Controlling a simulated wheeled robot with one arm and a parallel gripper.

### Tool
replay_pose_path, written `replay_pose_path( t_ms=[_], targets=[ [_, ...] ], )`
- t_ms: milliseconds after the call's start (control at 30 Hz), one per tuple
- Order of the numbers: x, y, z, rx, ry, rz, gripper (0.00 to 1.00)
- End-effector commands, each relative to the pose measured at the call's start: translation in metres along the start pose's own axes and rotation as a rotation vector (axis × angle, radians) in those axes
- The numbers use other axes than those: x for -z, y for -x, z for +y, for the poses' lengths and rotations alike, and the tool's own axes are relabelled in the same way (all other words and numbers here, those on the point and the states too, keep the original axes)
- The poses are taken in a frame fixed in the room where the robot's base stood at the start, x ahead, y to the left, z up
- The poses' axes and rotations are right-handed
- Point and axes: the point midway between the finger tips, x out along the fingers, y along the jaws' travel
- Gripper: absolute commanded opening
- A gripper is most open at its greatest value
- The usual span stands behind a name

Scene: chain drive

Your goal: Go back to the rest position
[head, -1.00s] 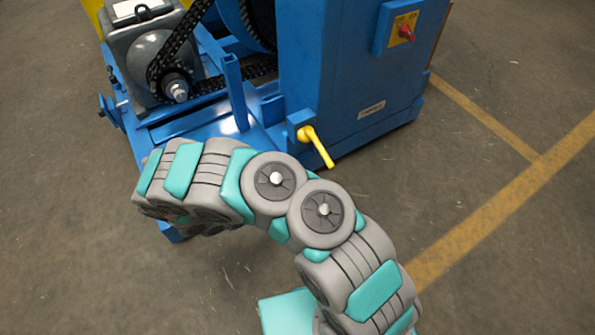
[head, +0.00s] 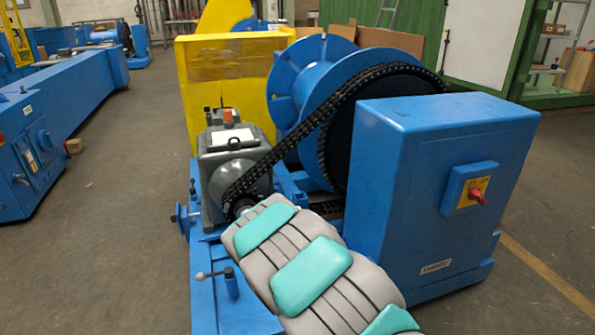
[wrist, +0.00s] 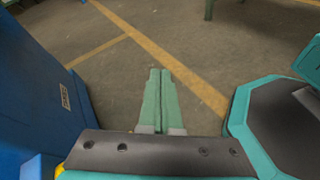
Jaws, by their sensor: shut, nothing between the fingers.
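My gripper (wrist: 159,100) shows in the wrist view with its two pale green fingers side by side, shut and empty. It hangs over bare floor marked with yellow lines. The blue cabinet (wrist: 38,90) of the machine stands to its left, apart from the fingers. In the head view my arm crosses the lower middle, in front of the machine, and the gripper itself is not seen there.
The machine has a blue cabinet (head: 436,180) with a red switch (head: 477,197), a black chain (head: 300,133), a blue drum (head: 312,85) and a grey gearbox (head: 228,165). A long blue machine (head: 60,115) stands at left. Floor on the right is free.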

Motion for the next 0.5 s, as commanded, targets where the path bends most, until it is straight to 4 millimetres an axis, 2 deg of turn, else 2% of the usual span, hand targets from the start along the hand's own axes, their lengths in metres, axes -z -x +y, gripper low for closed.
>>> replay_pose_path(
  t_ms=[33,200,500],
  targets=[
    [-0.015,-0.001,-0.002,0.039,-0.049,0.022,0.0],
    [-0.052,-0.007,-0.02,0.174,-0.183,0.085,0.0],
    [-0.103,-0.004,-0.06,0.403,-0.401,0.221,0.0]
  ],
)
